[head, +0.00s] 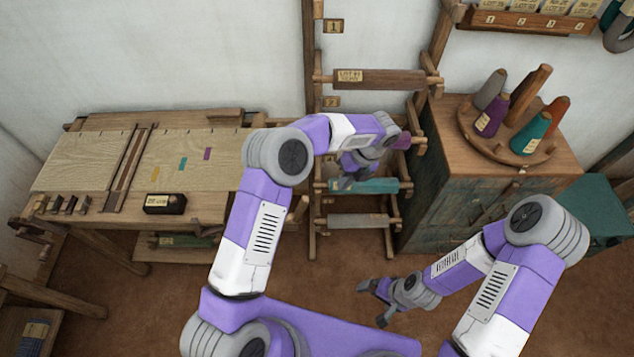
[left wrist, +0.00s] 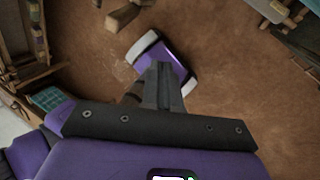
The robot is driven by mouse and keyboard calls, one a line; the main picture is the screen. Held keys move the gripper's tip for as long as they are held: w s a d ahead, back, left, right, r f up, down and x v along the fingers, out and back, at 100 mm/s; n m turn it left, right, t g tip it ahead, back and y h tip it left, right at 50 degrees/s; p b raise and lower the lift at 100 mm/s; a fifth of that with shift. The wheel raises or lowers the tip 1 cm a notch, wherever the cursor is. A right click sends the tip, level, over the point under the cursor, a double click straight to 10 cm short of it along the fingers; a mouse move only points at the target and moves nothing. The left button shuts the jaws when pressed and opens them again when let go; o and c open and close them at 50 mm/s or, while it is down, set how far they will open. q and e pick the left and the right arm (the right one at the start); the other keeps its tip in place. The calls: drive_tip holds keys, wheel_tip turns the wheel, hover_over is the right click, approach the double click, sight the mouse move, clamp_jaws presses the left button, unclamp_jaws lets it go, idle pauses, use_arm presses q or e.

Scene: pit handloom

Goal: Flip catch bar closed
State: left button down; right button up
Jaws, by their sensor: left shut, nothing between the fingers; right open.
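I cannot pick out the catch bar for certain. A wooden rack (head: 308,60) against the wall holds several rollers on pegs, with small wooden end pieces at their right ends, such as the one by the top roller (head: 378,79). My left gripper (head: 345,184) is in front of the rack, near a teal roller (head: 372,186), and its arm hides part of the rack. In the left wrist view its fingers (left wrist: 163,85) are together and empty, over the floor. My right gripper (head: 374,303) is open and empty, low over the floor at the bottom right.
A loom table (head: 100,210) with cloth stands at the left. A wooden cabinet (head: 485,190) with a round tray of yarn cones (head: 550,152) stands at the right. A teal box (head: 597,215) is beyond it. Open brown floor (head: 170,300) lies between.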

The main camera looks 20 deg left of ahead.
use_arm(q)
drive_tip(key=r, duration=0.2)
drive_tip(key=shift+w+a+r+m+y, duration=0.15)
drive_tip(key=shift+w+r+m+y, duration=0.15)
drive_tip(key=shift+m, duration=0.1)
use_arm(e)
drive_tip(key=shift+r, duration=0.5)
use_arm(q)
drive_tip(key=p, duration=0.3)
approach(301, 210)
wheel_tip(301, 210, down, 3)
drive_tip(key=w, duration=0.1)
drive_tip(key=shift+w+d+f+b, duration=0.25)
drive_tip(key=shift+d+b, duration=0.05)
drive_tip(key=shift+d, duration=0.05)
use_arm(e)
wheel_tip(301, 210, up, 2)
drive_tip(key=shift+r, duration=0.1)
use_arm(q)
drive_tip(key=shift+a+r, duration=0.1)
use_arm(e)
drive_tip(key=shift+a, duration=0.1)
